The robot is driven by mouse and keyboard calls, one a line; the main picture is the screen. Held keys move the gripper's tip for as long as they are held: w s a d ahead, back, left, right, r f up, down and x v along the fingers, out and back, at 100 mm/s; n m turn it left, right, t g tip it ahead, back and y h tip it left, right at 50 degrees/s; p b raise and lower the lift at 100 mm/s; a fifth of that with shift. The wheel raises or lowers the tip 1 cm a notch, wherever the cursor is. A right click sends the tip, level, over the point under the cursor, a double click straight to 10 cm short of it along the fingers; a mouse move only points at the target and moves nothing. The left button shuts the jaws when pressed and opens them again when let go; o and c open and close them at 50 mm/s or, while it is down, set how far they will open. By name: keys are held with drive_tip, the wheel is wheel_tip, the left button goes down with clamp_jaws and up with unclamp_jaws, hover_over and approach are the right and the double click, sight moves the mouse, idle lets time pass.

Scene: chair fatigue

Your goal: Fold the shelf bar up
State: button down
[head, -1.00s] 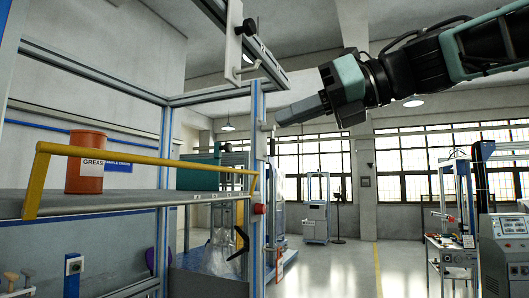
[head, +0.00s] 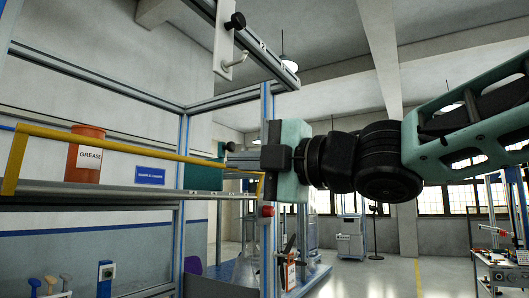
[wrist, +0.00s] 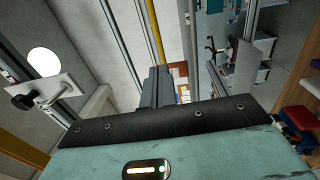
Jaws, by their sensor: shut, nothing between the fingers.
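The yellow shelf bar (head: 115,144) runs along the front of the shelf (head: 110,190) at the left of the head view. Its left end piece slopes down to the shelf edge, and its right end drops beside the frame post. My gripper (head: 232,159) is shut and empty, pointing left near the bar's right end; whether it touches the bar cannot be told. In the wrist view my shut fingers (wrist: 154,88) point up the picture, with the yellow bar (wrist: 155,35) just beyond their tips. My gripper's body hides part of the post.
An orange grease can (head: 86,160) stands on the shelf behind the bar. A teal box (head: 203,174) sits further right. A red knob (head: 267,211) is on the post below my gripper. A white bracket with a black knob (head: 234,20) hangs above.

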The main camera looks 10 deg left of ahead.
sight(195, 160)
drive_tip(key=p+x, duration=0.2)
drive_tip(key=x, duration=0.4)
drive_tip(key=shift+a+r, duration=0.1)
drive_tip(key=shift+r, duration=0.05)
drive_tip(key=shift+w+a+p, duration=0.3)
drive_tip(key=shift+a+p, duration=0.05)
drive_tip(key=shift+a, duration=0.3)
drive_tip(key=shift+w+a+r, duration=0.35)
drive_tip(key=shift+a+r, duration=0.35)
drive_tip(key=shift+a, duration=0.15)
